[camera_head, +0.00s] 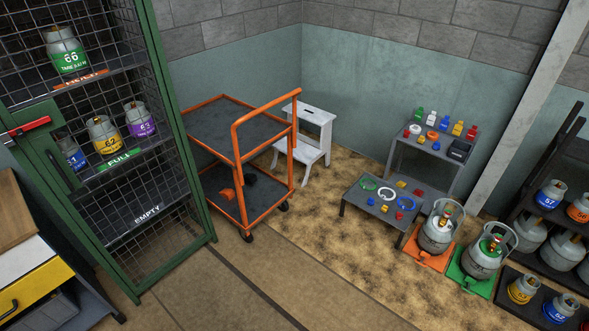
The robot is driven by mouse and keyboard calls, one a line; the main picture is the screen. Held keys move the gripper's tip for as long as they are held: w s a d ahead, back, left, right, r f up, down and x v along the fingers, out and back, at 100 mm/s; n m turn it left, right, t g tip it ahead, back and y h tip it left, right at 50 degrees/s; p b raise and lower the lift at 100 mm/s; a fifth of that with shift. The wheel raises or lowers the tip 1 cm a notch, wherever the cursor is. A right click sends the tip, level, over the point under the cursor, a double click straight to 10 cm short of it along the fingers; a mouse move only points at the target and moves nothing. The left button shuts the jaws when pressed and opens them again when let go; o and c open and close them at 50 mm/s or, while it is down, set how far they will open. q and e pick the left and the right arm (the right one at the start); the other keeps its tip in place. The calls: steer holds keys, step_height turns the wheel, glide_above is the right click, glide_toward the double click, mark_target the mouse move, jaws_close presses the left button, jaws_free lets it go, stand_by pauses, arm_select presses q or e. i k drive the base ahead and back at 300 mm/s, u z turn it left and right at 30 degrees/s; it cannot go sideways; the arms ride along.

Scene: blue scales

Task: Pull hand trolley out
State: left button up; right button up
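The hand trolley (234,187) has an orange tube frame, two dark grey shelves and small black wheels. It stands upright on the floor beside the right side of the green mesh cage, with its raised orange handle on the right. Its upper shelf looks empty. An orange item (227,194) and a dark item lie on its lower shelf. The cage hides part of the trolley's left side. Neither of my grippers is in view.
The green cage (178,150) holds several gas cylinders on shelves. A white step stool (318,122) stands right behind the trolley. Grey tables (353,196) with small coloured parts and cylinders on scales (484,258) stand at right. The floor (270,270) in front of the trolley is clear.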

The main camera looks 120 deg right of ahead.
mark_target(234, 131)
steer(key=z, duration=4.6)
steer(key=i, duration=1.65)
steer(key=u, duration=0.25)
